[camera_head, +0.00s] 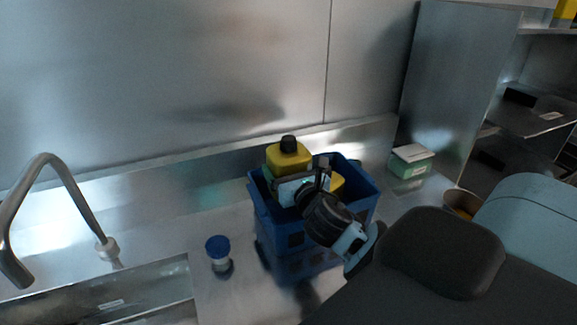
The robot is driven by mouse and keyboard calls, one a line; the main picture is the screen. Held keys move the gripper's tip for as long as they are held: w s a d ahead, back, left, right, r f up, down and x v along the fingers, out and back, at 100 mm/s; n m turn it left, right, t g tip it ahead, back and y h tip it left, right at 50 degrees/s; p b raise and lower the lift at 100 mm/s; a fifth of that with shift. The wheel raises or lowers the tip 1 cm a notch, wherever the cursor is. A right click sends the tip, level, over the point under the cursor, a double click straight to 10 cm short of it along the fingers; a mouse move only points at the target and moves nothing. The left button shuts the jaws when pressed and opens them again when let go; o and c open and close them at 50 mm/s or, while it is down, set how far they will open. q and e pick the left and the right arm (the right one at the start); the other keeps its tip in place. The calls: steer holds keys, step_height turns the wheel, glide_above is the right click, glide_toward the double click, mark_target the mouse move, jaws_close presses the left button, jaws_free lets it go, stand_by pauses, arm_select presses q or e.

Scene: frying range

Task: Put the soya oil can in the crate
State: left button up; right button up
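A blue crate (277,232) stands on the steel counter. A yellow can with a black cap (288,157), likely the soya oil can, is upright at the crate's back left. Its top rises above the rim and its lower part is hidden by my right gripper and the crate. My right gripper (303,184) reaches in from the right, over the crate's opening and against or just in front of the can. Its fingers are partly hidden, so I cannot tell whether they grip the can. Another yellow thing (338,183) shows inside the crate behind the gripper. My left gripper is not in view.
A small jar with a blue lid (218,246) stands left of the crate. A sink with a curved tap (70,180) is at the left. A green and white box (411,160) and a round container (460,203) are to the right. A steel wall runs behind.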

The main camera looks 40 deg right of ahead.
steer(key=shift+f, duration=0.2)
steer(key=o, duration=1.1)
steer(key=shift+c, duration=0.2)
steer(key=shift+r, duration=0.1)
